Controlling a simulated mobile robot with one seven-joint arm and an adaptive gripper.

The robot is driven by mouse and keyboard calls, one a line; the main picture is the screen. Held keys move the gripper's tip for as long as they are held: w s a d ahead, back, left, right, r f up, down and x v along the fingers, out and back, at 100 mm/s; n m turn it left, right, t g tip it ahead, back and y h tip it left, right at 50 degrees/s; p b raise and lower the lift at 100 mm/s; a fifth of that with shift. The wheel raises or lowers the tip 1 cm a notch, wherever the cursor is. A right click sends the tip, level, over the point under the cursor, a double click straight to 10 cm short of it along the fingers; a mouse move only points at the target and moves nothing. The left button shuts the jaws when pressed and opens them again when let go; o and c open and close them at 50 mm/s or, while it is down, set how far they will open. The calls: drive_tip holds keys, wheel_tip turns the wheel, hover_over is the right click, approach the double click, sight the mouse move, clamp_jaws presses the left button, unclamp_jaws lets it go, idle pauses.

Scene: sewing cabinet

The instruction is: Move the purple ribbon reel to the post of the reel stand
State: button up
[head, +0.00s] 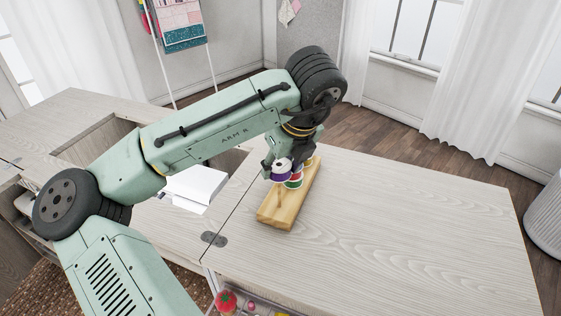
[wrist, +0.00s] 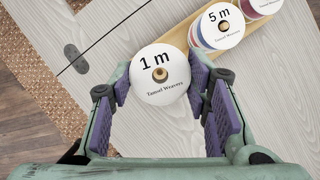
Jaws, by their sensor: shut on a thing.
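The purple ribbon reel (head: 281,175) has a white top face. In the wrist view the reel (wrist: 160,88) shows a "1 m" label and lies between the purple finger pads. My gripper (wrist: 160,80) is shut on it by its sides. The reel stand (head: 289,208) is a pale wooden board on the table. A short wooden post (head: 280,197) shows below the reel, near the stand's front end. A tan spot shows in the reel's centre hole; I cannot tell whether the post tip is inside it. The reel appears raised above the board and roughly level.
The table (head: 400,220) is clear to the right.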

drive_tip(key=shift+f+b, duration=0.75)
drive_tip(key=shift+f, duration=1.05)
drive_tip(key=o, duration=1.1)
drive_tip(key=v, duration=1.2)
drive_tip(key=shift+d, duration=0.1)
